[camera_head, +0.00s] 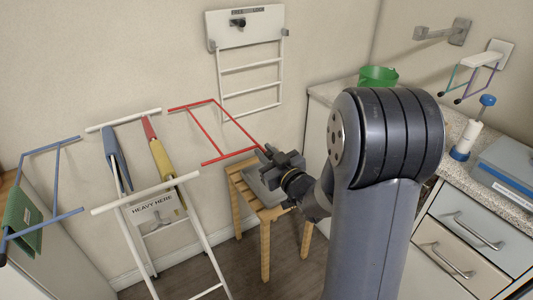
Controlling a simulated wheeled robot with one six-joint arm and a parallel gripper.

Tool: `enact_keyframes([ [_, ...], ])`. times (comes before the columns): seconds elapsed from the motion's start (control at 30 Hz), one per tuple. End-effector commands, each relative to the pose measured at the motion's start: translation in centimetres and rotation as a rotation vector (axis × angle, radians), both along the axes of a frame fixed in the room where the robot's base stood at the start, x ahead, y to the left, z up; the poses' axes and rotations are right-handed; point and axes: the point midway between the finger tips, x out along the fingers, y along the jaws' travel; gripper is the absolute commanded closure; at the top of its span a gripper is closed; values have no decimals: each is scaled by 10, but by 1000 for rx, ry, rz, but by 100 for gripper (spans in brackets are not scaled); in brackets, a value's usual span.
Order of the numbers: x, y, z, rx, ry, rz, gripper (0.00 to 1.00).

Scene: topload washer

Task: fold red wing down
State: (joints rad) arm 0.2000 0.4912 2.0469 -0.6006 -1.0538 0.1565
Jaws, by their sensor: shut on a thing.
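The red wing (239,124) is a thin red tube frame on the right side of the white drying rack (130,114). It sticks out to the right and looks raised, roughly level with the rack's top. My gripper (266,153) is at the wing's outer right corner, near the end of its front bar, and is shut on it. The fingertips are small and dark here, so the exact grip on the tube is hard to see. The blue wing (55,148) extends on the rack's left side, with a green cloth (24,221) over it.
A wooden stool (263,214) with a grey item on top stands below my gripper. Blue and yellow cloths hang on the rack, above a "HEAVY HERE" sign (155,208). A white wall rack (247,64) is behind.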

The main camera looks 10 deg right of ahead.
Motion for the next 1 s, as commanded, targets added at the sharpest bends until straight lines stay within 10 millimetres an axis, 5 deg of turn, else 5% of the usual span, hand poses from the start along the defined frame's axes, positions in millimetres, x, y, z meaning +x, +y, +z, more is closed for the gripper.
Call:
enact_keyframes([
  [0.2,0,0,0,0,0,0,100],
  [0.57,0,0,2,-12,-6,0,100],
  [1.0,-1,2,33,-175,-59,1,100],
])
